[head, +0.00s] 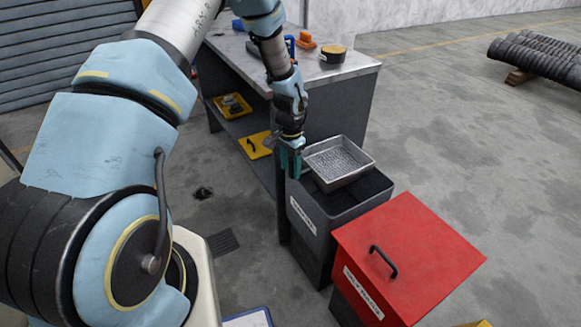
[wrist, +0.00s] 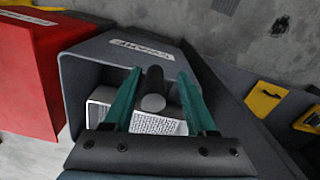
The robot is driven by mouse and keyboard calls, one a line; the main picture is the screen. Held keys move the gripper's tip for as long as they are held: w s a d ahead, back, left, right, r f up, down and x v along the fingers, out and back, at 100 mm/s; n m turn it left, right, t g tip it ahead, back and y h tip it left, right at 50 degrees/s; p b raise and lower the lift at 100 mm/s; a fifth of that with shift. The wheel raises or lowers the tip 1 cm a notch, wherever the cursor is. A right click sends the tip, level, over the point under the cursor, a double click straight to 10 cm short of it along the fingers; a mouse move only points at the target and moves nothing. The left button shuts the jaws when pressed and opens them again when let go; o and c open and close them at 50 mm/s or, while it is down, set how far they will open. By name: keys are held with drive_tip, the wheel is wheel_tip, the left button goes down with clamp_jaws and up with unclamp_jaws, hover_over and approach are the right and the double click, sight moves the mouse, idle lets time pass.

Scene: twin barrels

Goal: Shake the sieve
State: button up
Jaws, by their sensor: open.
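The sieve (head: 340,162) is a square metal tray with a mesh bottom, at the top of the open dark grey bin (head: 360,202) in the head view. Its mesh also shows in the wrist view (wrist: 160,125), partly hidden by my gripper. My gripper (head: 291,168) points down at the sieve's left side. In the wrist view my gripper (wrist: 158,76) has its teal fingers spread. A dark round handle (wrist: 153,88) stands between them, with gaps on both sides. Whether it joins the sieve is hidden.
A red-lidded bin (head: 410,250) with a black handle stands at the right of the grey bin. A workbench (head: 235,50) is behind and left, holding an orange item (head: 306,40) and a round container (head: 333,54). Black rolls (head: 535,58) lie far right. The floor between is clear.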

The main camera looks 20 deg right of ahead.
drive_tip(key=shift+r, duration=0.1)
wheel_tip(320, 180, up, 11)
drive_tip(key=shift+f+b, duration=0.2)
drive_tip(key=shift+b, duration=0.45)
drive_tip(key=s+a+r+n+p, duration=0.1)
drive_tip(key=s+a+r+n, duration=0.2)
drive_tip(key=a, duration=0.6)
drive_tip(key=s+a+r+n+t+p, duration=0.1)
drive_tip(key=s+a+r+n, duration=0.3)
drive_tip(key=a+r, duration=0.4)
drive_tip(key=s+a+r+n+p, duration=0.1)
drive_tip(key=s+a+r+n, duration=0.2)
drive_tip(key=a, duration=0.9)
wheel_tip(320, 180, up, 2)
drive_tip(key=shift+s+r+n+t, duration=0.2)
drive_tip(key=shift+n+t, duration=0.1)
drive_tip(key=shift+n, duration=0.9)
